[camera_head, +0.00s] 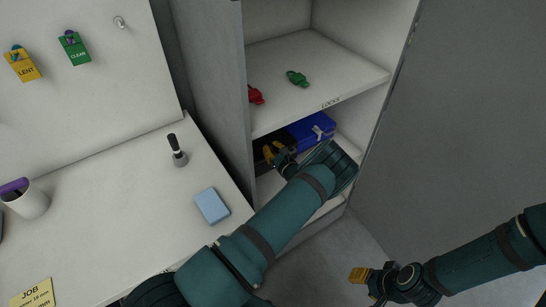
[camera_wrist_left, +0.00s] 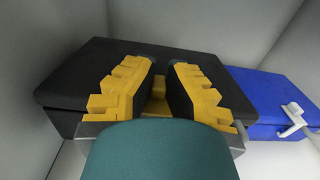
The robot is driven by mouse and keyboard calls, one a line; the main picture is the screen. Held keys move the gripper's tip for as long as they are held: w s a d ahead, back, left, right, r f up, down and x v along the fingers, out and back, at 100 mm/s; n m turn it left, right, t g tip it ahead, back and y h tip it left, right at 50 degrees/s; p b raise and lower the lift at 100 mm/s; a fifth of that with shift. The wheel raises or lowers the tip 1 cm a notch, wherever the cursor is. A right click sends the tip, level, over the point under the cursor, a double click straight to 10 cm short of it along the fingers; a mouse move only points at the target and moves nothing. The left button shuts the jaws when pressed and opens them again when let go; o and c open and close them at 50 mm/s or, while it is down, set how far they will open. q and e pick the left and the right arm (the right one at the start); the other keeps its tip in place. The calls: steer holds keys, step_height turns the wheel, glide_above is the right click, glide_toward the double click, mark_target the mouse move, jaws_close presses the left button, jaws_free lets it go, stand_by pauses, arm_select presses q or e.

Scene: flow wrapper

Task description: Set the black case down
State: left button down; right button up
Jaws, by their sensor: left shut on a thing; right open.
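The black case (camera_wrist_left: 75,75) fills the middle of the left wrist view, with yellow-padded fingers in front of it. In the head view only a dark part of the black case (camera_head: 260,158) shows beside my left gripper (camera_head: 279,152). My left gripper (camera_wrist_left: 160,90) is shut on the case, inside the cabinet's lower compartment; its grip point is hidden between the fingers. I cannot tell whether the case touches the shelf. My right gripper (camera_head: 362,275) is open and empty, low at the right, away from the cabinet.
A blue case (camera_head: 312,130) stands right beside the black case; it also shows in the left wrist view (camera_wrist_left: 270,100). The shelf above (camera_head: 325,75) carries a red lock (camera_head: 256,96) and a green lock (camera_head: 297,78). The cabinet's side walls are close. A desk (camera_head: 120,215) stands left.

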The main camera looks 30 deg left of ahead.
arm_select(q)
steer(key=shift+f+b, duration=0.6)
steer(key=shift+f, duration=1.7)
steer(key=c, duration=1.1)
jaws_free()
steer(key=shift+c, duration=0.2)
steer(key=p+v, duration=0.1)
steer(key=v, duration=1.1)
steer(key=shift+p, duration=0.4)
